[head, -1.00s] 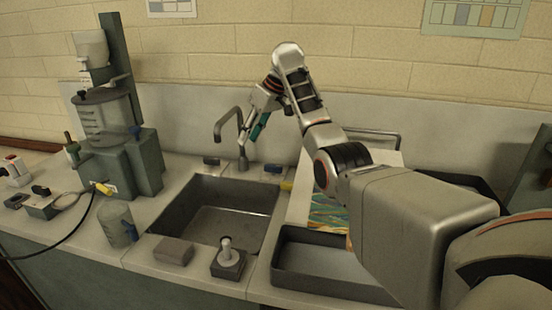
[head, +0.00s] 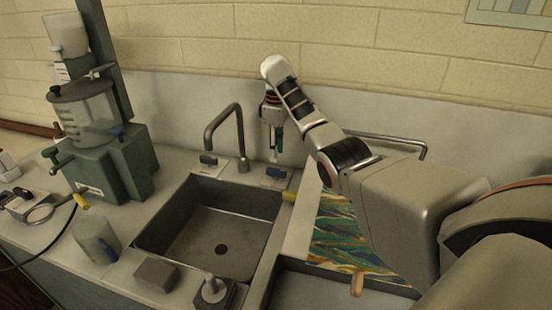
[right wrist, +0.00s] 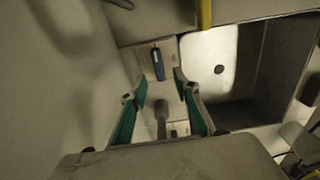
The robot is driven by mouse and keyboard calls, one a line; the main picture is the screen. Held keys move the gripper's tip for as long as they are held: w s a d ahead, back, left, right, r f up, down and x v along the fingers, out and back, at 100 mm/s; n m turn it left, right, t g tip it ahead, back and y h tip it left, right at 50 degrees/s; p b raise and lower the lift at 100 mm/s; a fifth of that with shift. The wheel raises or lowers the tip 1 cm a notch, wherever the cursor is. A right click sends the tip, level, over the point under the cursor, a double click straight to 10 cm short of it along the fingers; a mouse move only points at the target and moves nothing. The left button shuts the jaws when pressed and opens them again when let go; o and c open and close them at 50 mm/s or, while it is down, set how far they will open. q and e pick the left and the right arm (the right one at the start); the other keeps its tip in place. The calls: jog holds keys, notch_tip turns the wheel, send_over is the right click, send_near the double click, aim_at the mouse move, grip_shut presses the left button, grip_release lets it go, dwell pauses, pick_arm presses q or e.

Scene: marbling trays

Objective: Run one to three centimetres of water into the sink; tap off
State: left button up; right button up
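The sink (head: 165,228) is a grey basin with a dark round spot at its drain (head: 221,249); I cannot tell whether this is an open hole or a plug. I see no standing water or stream. The curved spout (head: 239,125) rises behind it. A blue-levered tap (head: 275,172) sits right of the spout, another tap (head: 208,160) left. My right gripper (head: 275,152) points down above the right tap, apart from it. In the right wrist view, its teal-padded fingers (right wrist: 160,100) are open and empty, with a blue lever (right wrist: 158,64) beyond them. My left gripper is out of view.
A grey block (head: 156,274) and a knobbed block (head: 213,292) sit at the sink's front edge. A clear beaker (head: 97,240) and a machine (head: 100,150) stand left. A tray with a marbled sheet (head: 345,235) lies right, under my arm.

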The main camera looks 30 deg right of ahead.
aim_at(276, 170)
jog(key=shift+w+d+f, duration=0.1)
jog(key=shift+w+f, duration=0.05)
jog(key=shift+w, duration=0.2)
jog(key=shift+f, duration=0.15)
jog(key=shift+s+f, duration=0.15)
jog(key=shift+f, duration=3.4)
grip_shut()
